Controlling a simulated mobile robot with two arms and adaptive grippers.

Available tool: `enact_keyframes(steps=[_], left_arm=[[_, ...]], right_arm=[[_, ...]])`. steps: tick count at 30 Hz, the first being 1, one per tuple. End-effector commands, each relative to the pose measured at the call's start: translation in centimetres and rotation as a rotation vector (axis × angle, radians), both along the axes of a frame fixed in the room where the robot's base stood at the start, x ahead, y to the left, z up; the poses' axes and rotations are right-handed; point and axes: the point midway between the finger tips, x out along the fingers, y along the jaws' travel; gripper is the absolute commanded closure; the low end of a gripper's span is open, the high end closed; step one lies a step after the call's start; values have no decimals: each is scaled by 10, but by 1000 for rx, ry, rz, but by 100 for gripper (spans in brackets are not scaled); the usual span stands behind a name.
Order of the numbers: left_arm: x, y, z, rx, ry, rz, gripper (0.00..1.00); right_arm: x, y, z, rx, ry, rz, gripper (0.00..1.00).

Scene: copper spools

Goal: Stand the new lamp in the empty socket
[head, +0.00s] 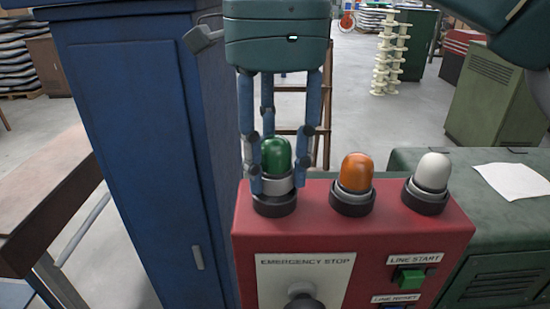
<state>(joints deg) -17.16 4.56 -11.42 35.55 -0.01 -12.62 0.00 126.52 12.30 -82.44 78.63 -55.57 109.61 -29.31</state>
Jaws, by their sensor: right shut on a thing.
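The green lamp (276,156) with its pale grey collar is upright at the left black socket (274,206) on top of the red panel box (350,236). Its dome stands a little higher than its neighbours, and more of its collar shows above the socket. I cannot tell whether its base is inside the ring. My right gripper (276,178) points straight down from above, its blue fingers shut around the green lamp. An orange lamp (356,172) and a white lamp (433,169) stand in the other two sockets. My left gripper is out of view.
A tall blue cabinet (130,150) stands close on the left of the red box. A green bench (500,215) with a white sheet (512,181) is on the right. The box front has an emergency stop button (302,296) and a green start button (411,278).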

Motion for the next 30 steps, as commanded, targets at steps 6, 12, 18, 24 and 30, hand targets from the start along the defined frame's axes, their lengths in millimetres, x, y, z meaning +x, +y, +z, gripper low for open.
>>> enact_keyframes(steps=[6, 12, 18, 24, 30], left_arm=[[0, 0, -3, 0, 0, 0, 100], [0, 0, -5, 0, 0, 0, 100], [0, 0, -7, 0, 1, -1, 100], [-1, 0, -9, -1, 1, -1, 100], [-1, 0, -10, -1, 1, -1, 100]], right_arm=[[0, 0, -4, 1, 0, 0, 89], [0, 0, -7, 1, 0, 0, 89], [0, 0, -10, 1, 0, 0, 89], [0, 0, -13, 1, 0, 0, 89], [0, 0, -15, 1, 0, 0, 55]])
